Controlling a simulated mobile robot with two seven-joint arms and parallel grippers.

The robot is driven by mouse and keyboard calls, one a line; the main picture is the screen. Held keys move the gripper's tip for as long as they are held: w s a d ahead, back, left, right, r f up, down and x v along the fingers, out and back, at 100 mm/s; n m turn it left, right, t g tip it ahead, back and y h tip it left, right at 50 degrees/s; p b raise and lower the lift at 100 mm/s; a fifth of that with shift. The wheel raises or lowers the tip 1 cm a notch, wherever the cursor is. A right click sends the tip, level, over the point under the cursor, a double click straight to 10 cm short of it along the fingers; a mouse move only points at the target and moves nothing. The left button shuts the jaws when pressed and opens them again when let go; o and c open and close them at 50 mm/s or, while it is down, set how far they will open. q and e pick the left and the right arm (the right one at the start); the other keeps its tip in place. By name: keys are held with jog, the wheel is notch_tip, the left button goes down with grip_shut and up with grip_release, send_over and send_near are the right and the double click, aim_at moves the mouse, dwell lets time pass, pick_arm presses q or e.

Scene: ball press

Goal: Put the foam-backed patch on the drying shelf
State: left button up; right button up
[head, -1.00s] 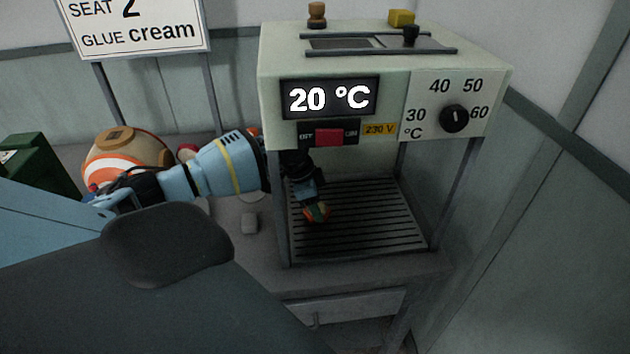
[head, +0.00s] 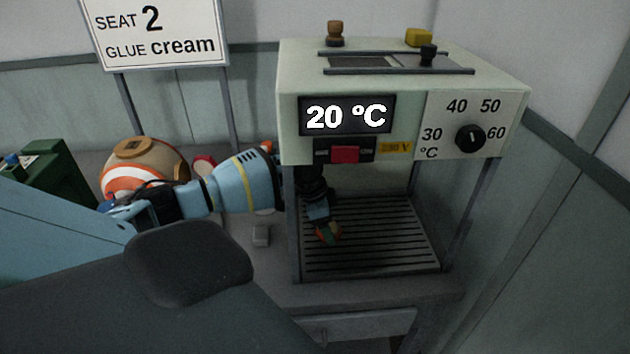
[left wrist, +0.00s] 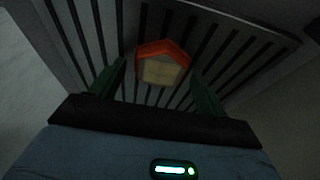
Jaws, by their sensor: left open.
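The foam-backed patch (left wrist: 160,66) has an orange rim and a cream middle. In the left wrist view it lies over the dark slats of the drying shelf (left wrist: 228,68), just beyond my fingertips. My left gripper (head: 327,232) reaches under the heater box from the left. It also shows in the left wrist view (left wrist: 158,82), its green fingers apart, on either side below the patch. My right gripper is out of view.
The heater box (head: 400,65) reads 20 °C and stands on posts above the shelf, close over my wrist. A brown, white and orange ball (head: 140,170) and a green box (head: 60,170) are at left.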

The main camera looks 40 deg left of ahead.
pick_arm(q)
jog(key=v, duration=0.5)
jog(key=shift+a+r, duration=0.15)
jog(key=shift+r, duration=0.2)
jog(key=s+a, duration=0.7)
jog(key=s, duration=0.2)
jog(key=shift+a+f, duration=0.25)
jog(key=shift+a, duration=0.05)
jog(key=shift+c, duration=0.2)
dwell(0.9)
